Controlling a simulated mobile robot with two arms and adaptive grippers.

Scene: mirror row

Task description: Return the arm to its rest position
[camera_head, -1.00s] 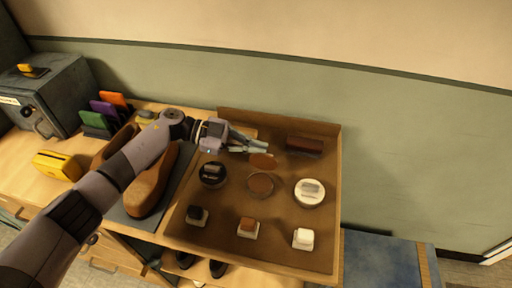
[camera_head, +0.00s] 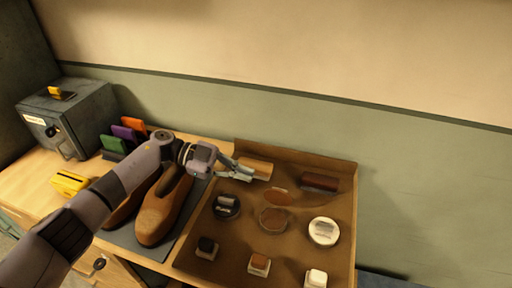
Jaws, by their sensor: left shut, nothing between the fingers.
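My left gripper (camera_head: 236,171) reaches in from the left over the back-left part of a brown tray (camera_head: 346,235). Its fingers are shut with nothing seen between them. A light wooden block-like item (camera_head: 258,169) lies at the tray's back, right by the fingertips; I cannot tell whether they touch. My left forearm passes above a pair of brown shoes (camera_head: 160,215) on a dark mat (camera_head: 192,222). My right gripper is not in view.
The tray holds a dark brush (camera_head: 320,182), round tins (camera_head: 323,231) and small capped blocks (camera_head: 259,264). A grey metal box (camera_head: 70,115), coloured cards (camera_head: 123,135) and a yellow item (camera_head: 69,182) stand left. The wall (camera_head: 420,160) is behind.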

